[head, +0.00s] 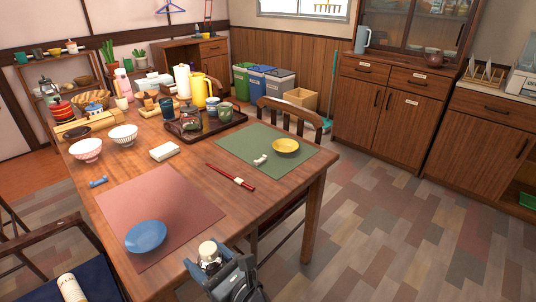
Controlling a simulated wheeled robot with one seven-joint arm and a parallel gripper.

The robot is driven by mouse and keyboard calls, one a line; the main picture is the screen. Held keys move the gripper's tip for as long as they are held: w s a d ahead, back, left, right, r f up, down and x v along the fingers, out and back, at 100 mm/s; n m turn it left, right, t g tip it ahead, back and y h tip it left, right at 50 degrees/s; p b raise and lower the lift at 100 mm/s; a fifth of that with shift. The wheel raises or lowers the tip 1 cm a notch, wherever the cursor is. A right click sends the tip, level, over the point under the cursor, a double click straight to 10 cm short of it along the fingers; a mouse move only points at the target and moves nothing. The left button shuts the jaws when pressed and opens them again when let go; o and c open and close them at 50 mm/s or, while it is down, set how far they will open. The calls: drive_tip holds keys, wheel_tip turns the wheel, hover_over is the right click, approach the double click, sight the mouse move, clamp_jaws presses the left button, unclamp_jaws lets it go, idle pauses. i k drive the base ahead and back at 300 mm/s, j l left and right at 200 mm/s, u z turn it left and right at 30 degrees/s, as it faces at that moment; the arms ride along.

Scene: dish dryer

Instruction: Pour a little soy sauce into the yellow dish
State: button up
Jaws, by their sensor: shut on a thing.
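The yellow dish (285,146) lies flat on the green placemat (240,146), near the far right side of the table. My gripper (208,264) is at the front edge of the table, low in the head view, right of the blue dish. It is shut on a small container with a round cream top (207,249), which looks like the soy sauce bottle. Its body is mostly hidden by my gripper, and I cannot see its contents. The held container is well apart from the yellow dish, nearer to me and to its left.
A blue dish (146,236) lies on the pink placemat (190,206). A dark tray (228,125) with jars and cups stands behind. A chair (297,113) stands beyond.

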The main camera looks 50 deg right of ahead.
sight(285, 146)
drive_tip(key=u, duration=0.5)
drive_tip(key=l+u, duration=0.15)
drive_tip(key=u, duration=0.3)
drive_tip(key=l+u, duration=0.1)
drive_tip(key=u, duration=0.4)
drive_tip(key=l+u, duration=0.1)
drive_tip(key=u, duration=0.85)
drive_tip(key=l+u, duration=0.1)
drive_tip(key=u, duration=0.35)
drive_tip(key=k+u, duration=0.35)
drive_tip(key=k+l+z, duration=0.15)
drive_tip(key=k+z, duration=0.35)
drive_tip(key=k, duration=0.25)
drive_tip(key=k+z, duration=0.1)
drive_tip(key=z, duration=0.35)
drive_tip(key=k+l+z, duration=0.15)
drive_tip(key=z, duration=0.25)
drive_tip(key=k+l+z, duration=0.1)
drive_tip(key=z, duration=0.35)
drive_tip(key=l+z, duration=0.1)
drive_tip(key=z, duration=0.35)
drive_tip(key=k+l, duration=0.05)
